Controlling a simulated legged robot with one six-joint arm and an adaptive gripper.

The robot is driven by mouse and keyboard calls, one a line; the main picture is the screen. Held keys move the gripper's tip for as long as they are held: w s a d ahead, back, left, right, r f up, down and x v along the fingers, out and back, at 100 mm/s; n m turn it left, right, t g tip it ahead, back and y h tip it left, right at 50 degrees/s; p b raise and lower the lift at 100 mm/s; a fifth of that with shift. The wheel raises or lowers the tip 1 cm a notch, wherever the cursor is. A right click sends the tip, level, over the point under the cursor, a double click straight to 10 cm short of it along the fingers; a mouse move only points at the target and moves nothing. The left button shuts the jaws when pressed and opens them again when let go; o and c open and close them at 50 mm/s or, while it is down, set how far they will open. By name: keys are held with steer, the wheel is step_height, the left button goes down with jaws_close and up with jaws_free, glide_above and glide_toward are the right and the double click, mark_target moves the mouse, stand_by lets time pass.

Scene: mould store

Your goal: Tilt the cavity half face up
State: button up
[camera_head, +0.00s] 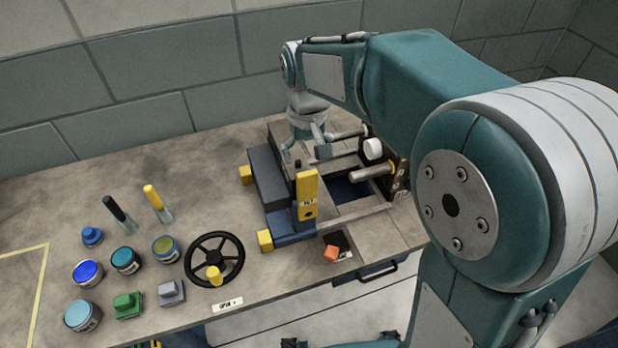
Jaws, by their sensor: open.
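The mould (340,213) stands on the bench at centre right, with a dark upright slab (267,180) at its left, which looks like the cavity half. Its face is not visible from here. Yellow blocks (265,240) sit at its ends, and a yellow lettered plate (307,194) stands upright at its front. My gripper (306,153) is open and points down over the back of the mould, to the right of the slab. Whether a finger touches anything is hard to tell. A black handwheel (238,261) with a yellow knob (214,275) lies left of the mould, behind an "OPEN" label (227,304).
Guide pins (372,173) and a white cylinder (373,148) stick out near my gripper. An orange knob (331,253) sits at the bench's front. Several paint pots (83,316), brushes (153,197) and stamps (172,296) stand at left. The back left bench is clear before the wall.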

mark_target(307, 182)
step_height(307, 182, down, 8)
steer(key=shift+f, duration=0.25)
steer(key=shift+a, duration=0.1)
steer(key=c, duration=1.3)
